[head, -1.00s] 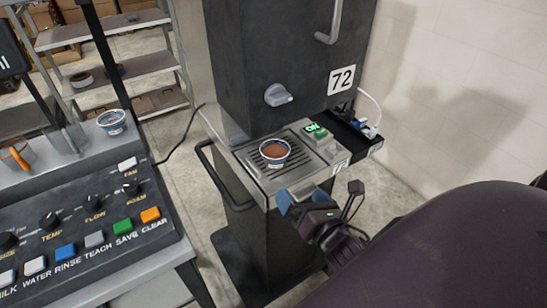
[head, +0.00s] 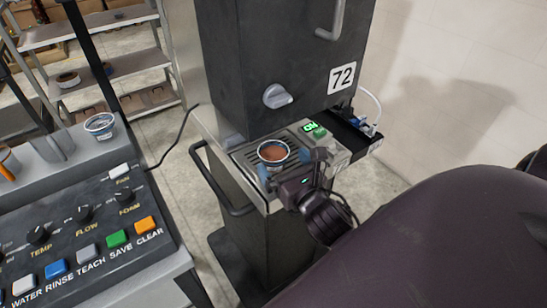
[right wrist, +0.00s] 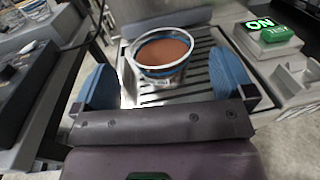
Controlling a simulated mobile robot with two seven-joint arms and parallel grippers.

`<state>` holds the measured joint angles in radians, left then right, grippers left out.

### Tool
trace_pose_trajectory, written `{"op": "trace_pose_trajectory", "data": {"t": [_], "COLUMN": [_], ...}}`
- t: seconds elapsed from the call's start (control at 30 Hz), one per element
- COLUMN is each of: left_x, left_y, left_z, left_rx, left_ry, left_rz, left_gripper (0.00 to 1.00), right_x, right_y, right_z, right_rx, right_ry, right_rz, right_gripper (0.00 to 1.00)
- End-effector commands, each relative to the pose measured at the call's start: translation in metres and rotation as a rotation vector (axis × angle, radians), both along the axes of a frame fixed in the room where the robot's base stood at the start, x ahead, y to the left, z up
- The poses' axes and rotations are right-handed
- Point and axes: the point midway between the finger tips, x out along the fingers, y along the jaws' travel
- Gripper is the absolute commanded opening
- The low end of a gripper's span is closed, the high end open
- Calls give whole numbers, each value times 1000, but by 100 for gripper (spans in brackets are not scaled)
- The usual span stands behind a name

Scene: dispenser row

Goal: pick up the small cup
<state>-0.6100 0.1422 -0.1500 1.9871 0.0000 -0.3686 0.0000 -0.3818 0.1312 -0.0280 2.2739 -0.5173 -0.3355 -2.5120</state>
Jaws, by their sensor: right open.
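The small cup (head: 273,152), white and blue with reddish-brown contents, stands upright on the slotted drip tray (head: 241,157) of the dispenser marked 72. In the right wrist view the cup (right wrist: 163,55) is ahead, between the lines of the two blue fingertips and slightly beyond them. My right gripper (head: 292,164) is open at the tray's front right, close to the cup. The wrist view shows its fingers (right wrist: 168,88) spread wide with nothing between their pads. My left gripper is out of view.
A green button (head: 319,133) with a lit ON sign is right of the tray. The black dispenser body (head: 275,60) rises behind it, with a grey knob (head: 277,96). Another cup (head: 99,125) stands on the control-panel machine at left. A dark handle bar (head: 218,183) sticks out at the tray's left.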

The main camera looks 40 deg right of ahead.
Motion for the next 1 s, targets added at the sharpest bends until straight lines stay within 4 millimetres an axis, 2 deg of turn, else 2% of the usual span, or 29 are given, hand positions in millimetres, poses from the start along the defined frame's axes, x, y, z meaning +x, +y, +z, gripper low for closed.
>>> {"op": "trace_pose_trajectory", "data": {"t": [0.43, 0.77, 0.8, 0.87, 1.0], "left_x": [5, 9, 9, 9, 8], "left_y": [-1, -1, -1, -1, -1], "left_z": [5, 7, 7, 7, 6], "left_rx": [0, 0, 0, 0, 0], "left_ry": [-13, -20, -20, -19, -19], "left_rz": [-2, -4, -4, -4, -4], "left_gripper": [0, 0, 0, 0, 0], "right_x": [47, 53, 53, 53, 53], "right_y": [-9, -11, -11, -11, -10], "right_z": [0, 0, 0, 0, 0], "right_rx": [0, 0, 0, 0, 0], "right_ry": [-1, 1, 1, 1, 1], "right_rz": [0, -1, -1, -1, -1], "right_gripper": [100, 100, 98, 89, 68]}}
